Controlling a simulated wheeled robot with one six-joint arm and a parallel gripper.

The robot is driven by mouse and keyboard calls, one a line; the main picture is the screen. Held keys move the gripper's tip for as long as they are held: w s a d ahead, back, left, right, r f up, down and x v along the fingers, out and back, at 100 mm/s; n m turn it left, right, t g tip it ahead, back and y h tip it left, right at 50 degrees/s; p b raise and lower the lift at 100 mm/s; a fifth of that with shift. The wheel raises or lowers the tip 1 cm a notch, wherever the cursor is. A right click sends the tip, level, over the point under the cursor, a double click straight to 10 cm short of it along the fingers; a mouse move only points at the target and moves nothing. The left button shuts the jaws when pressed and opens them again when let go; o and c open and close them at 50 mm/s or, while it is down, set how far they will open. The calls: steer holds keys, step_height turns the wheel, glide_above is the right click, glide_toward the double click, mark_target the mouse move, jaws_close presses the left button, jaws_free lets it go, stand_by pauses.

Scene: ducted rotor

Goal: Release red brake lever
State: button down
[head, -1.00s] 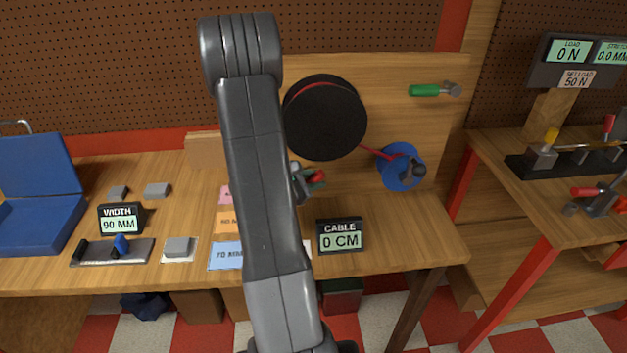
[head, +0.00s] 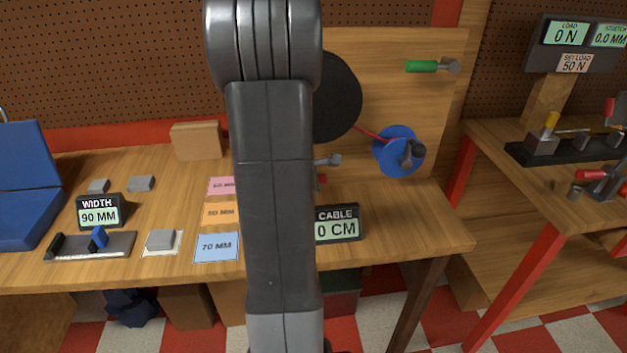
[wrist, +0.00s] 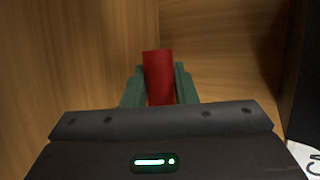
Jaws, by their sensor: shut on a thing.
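The red brake lever (wrist: 158,78) stands upright as a red cylinder in the wrist view. The green fingers of my gripper (wrist: 159,88) are shut on it, one on each side. In the head view my arm hides the gripper and most of the lever. Only a small red piece (head: 322,181) shows at the arm's right edge, below a grey metal part (head: 328,160). A black drum (head: 338,97) is partly hidden behind my arm. A red cable (head: 368,133) runs from it to a blue spool (head: 391,138) with a dark crank.
The cable display (head: 337,223) reads 0 CM in front of the lever. A wooden block (head: 196,141), coloured width cards (head: 216,247), a width display (head: 99,211) and a blue case (head: 28,220) lie left. A green-handled hammer (head: 432,66) hangs on the board.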

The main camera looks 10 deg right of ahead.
steer(key=shift+f+y, duration=0.35)
steer(key=shift+y, duration=0.15)
steer(key=c, duration=1.5)
jaws_free()
steer(key=shift+o, duration=0.2)
